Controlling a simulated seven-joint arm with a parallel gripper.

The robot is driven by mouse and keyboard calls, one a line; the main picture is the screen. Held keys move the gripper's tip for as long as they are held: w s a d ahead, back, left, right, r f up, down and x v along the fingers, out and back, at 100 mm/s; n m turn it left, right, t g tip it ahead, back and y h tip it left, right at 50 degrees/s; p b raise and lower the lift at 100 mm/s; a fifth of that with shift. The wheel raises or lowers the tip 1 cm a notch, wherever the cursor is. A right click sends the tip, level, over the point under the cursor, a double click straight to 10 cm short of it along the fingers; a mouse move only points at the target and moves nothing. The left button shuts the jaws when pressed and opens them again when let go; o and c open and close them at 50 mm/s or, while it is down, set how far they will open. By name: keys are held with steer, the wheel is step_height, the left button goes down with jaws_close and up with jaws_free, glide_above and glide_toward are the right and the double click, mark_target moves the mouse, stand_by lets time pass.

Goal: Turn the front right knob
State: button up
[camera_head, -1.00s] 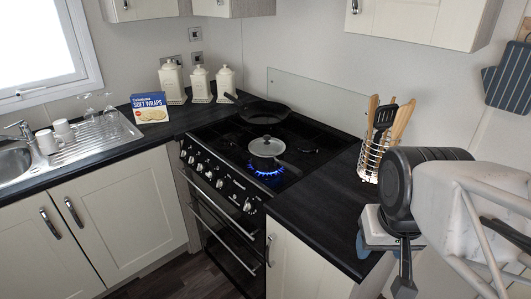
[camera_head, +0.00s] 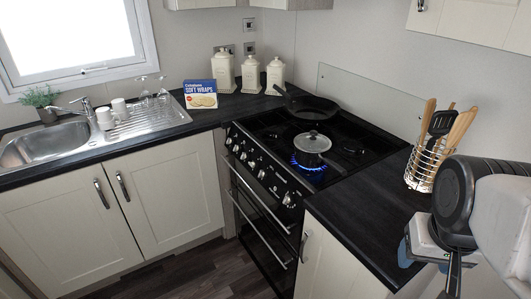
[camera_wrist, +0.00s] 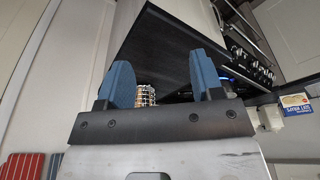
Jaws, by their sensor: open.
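The stove (camera_head: 262,215) stands in the corner with a row of silver knobs along its front panel. The front right knob (camera_head: 289,200) is at the right end of that row, nearest the right counter. The knobs also show small in the wrist view (camera_wrist: 262,72), at the upper right. My gripper (camera_head: 407,252) hangs by the front end of the right counter, well right of the knobs and apart from them. In the wrist view its two blue fingers (camera_wrist: 163,80) are spread with nothing held between them. My own arm hides part of the gripper in the head view.
A lidded pot (camera_head: 312,148) sits over a lit blue flame, with a black pan (camera_head: 308,108) behind it. A utensil holder (camera_head: 424,167) stands on the right counter (camera_head: 352,212), whose edge lies between my gripper and the stove. The floor (camera_head: 190,275) before the stove is clear.

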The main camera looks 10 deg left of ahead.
steer(key=w+a+r+m, duration=0.1)
steer(key=w+a+r, duration=0.15)
steer(key=w, duration=0.65)
steer(key=w+a+r+m, duration=0.15)
steer(key=w+a, duration=0.25)
steer(key=w, duration=0.6)
steer(key=m+h, duration=0.3)
steer(key=m, duration=0.3)
glide_above(250, 164)
steer(key=s+a, duration=0.2)
step_height(250, 164, down, 25)
steer(key=shift+s+f+t, duration=0.2)
steer(key=shift+t, duration=0.1)
steer(key=shift+f, duration=0.15)
steer(key=shift+x, duration=3.75)
